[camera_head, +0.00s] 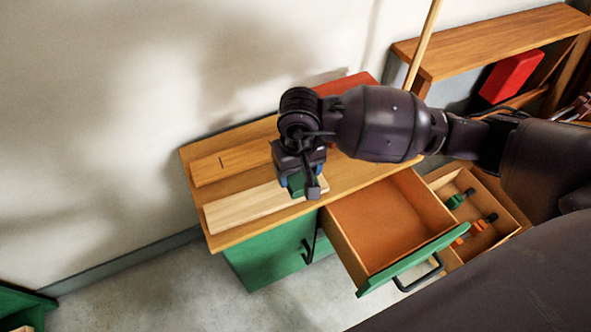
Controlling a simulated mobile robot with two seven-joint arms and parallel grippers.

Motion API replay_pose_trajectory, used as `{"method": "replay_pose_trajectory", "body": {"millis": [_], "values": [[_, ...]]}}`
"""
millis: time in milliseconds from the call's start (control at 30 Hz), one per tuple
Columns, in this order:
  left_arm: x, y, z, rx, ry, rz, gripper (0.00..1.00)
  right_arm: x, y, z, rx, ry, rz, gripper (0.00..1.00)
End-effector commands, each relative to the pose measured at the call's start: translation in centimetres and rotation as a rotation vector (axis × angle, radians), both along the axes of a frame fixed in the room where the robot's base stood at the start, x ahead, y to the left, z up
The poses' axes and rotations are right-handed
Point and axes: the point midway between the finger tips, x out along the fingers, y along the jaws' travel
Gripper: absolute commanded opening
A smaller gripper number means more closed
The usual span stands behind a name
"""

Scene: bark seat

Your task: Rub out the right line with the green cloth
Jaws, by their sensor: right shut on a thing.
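My right gripper (304,187) is shut on the green cloth (297,184), a small green piece that shows between its fingers. It is over the right end of the pale board (245,207) on the cabinet top; I cannot tell whether the cloth touches the wood. A short dark line (221,161) shows on the browner board (207,175) behind, towards its left end. I see no other line; the gripper and arm hide part of the boards' right side. My left gripper is not in view.
The wooden cabinet top (222,240) has green fronts below. An open, empty drawer (385,215) sticks out at the front. Right of it, a compartment (505,223) holds small green and orange tools. A shelf (490,40) with a red box (511,76) stands at the back right.

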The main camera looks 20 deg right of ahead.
Motion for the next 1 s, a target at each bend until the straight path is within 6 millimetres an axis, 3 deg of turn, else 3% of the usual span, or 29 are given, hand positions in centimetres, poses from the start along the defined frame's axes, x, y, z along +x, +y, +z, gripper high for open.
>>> {"method": "replay_pose_trajectory", "body": {"millis": [267,600,800,1000], "values": [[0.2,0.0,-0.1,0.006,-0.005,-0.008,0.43,-0.1,0.0,-0.8,0.000,0.003,-0.001,0.49],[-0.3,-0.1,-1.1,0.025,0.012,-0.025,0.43,-0.2,0.0,-3.8,0.000,0.009,-0.002,0.49],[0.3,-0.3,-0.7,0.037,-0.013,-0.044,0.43,-0.2,0.0,-5.4,0.000,0.006,0.000,0.49],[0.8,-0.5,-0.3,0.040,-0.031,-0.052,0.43,0.0,0.0,-5.8,-0.001,0.000,0.000,0.49]]}}
